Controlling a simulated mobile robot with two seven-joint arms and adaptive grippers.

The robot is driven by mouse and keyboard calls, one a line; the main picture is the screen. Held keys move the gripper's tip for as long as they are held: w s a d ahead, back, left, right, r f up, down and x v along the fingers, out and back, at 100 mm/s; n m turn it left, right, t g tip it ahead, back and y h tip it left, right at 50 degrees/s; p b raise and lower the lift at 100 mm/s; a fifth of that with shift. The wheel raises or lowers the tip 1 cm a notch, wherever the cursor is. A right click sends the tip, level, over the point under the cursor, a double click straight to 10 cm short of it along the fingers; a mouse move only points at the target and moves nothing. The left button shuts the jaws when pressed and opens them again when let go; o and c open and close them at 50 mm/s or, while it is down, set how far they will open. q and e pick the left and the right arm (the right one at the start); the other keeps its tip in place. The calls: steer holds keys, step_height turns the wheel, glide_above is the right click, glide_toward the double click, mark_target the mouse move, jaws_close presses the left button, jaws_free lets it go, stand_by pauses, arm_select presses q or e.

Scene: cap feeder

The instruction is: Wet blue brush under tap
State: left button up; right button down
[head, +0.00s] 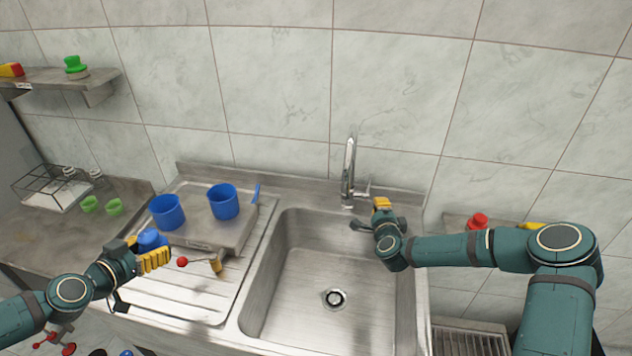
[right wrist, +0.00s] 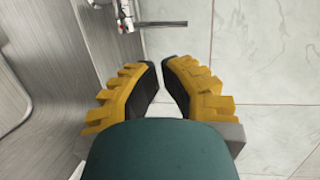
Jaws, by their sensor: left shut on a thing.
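The blue brush (head: 149,238) is held between the yellow fingers of my left gripper (head: 145,250), over the left end of the drainboard. The fingers hide part of it. The chrome tap (head: 349,170) stands at the back of the sink (head: 310,265), well to the right of the brush. No water stream shows. My right gripper (head: 381,204) is beside the tap, at its right, over the sink's back right corner. In the right wrist view its fingertips (right wrist: 161,68) are a little apart with nothing between them. The tap's lever (right wrist: 164,24) shows just beyond them.
Blue cups (head: 167,212) (head: 223,201) stand on a raised metal plate. A red ball knob (head: 182,261) is close to my left gripper. A red object (head: 477,220) lies on the right ledge. A green brush (head: 75,66) sits on the shelf. The sink basin looks empty.

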mark_target(368, 186)
arm_select(q)
steer(key=shift+r+p, duration=0.35)
steer(key=shift+r, duration=0.15)
arm_select(e)
steer(key=w, duration=0.9)
steer(key=shift+w+d+f, duration=0.2)
steer(key=shift+w+d, duration=0.2)
